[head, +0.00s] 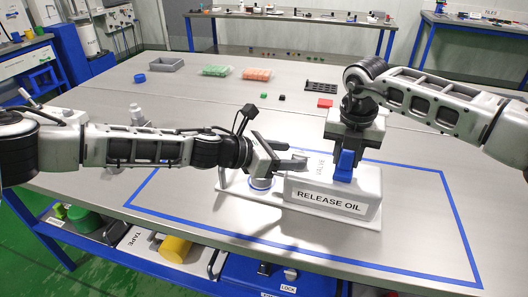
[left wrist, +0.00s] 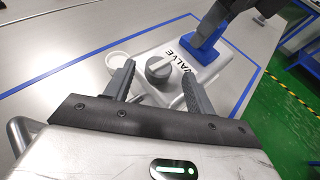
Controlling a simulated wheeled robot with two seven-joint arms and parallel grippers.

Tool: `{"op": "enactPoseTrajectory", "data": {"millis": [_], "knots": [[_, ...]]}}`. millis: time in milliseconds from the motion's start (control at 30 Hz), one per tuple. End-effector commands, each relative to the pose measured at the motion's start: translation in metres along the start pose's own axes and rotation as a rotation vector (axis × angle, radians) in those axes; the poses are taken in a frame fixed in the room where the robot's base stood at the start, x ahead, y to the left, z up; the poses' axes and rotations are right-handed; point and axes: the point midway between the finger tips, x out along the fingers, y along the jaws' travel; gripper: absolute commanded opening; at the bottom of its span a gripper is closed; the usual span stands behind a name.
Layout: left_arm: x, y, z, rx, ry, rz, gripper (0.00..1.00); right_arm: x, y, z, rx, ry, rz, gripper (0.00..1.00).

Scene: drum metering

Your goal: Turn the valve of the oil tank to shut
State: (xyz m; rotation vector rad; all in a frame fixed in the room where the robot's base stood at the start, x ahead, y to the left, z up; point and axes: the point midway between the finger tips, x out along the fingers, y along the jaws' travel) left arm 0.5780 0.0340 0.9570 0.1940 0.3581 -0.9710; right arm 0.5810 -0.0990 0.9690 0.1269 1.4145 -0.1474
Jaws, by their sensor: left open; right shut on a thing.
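The oil tank (head: 325,203) is a light box labelled RELEASE OIL, standing inside a blue taped outline. In the left wrist view, its valve (left wrist: 160,68) is a round grey knob with a pale raised bar, beside the word VALVE. My left gripper (head: 285,155) is open at the valve end. In the left wrist view, its fingers (left wrist: 158,73) stand on either side of the knob; I cannot tell whether they touch it. My right gripper (head: 346,150) is shut on a blue block (head: 344,167) at the tank top. It also shows in the left wrist view (left wrist: 203,46).
Farther back are a grey tray (head: 165,65), green (head: 218,71) and orange (head: 257,74) packs, a black rack (head: 321,86) and a red block (head: 325,103).

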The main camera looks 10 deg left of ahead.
Motion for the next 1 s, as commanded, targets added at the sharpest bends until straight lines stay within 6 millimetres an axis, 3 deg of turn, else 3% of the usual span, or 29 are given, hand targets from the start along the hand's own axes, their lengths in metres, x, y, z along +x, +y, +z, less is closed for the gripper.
{"op": "enactPoseTrajectory", "data": {"millis": [200,400,600,933,967,1000], "knots": [[-0.05,0.001,0.0,0.001,-0.002,0.003,0.55,0.005,0.0,-0.004,-0.004,0.012,-0.003,0.0],[-0.083,0.001,0.0,0.002,-0.001,0.003,0.55,0.005,0.0,-0.004,-0.004,0.012,-0.003,0.0],[-0.094,0.0,0.0,0.002,-0.001,0.001,0.55,0.005,0.0,-0.004,-0.004,0.012,-0.003,0.0],[-0.095,0.0,0.0,0.001,-0.001,0.001,0.55,0.005,0.0,-0.004,-0.003,0.011,-0.004,0.0],[-0.095,0.0,0.0,0.001,-0.001,0.001,0.55,0.005,0.0,-0.004,-0.003,0.011,-0.004,0.31],[-0.094,0.0,0.0,0.001,-0.001,0.001,0.55,0.005,0.0,-0.004,-0.003,0.011,-0.004,0.42]]}}
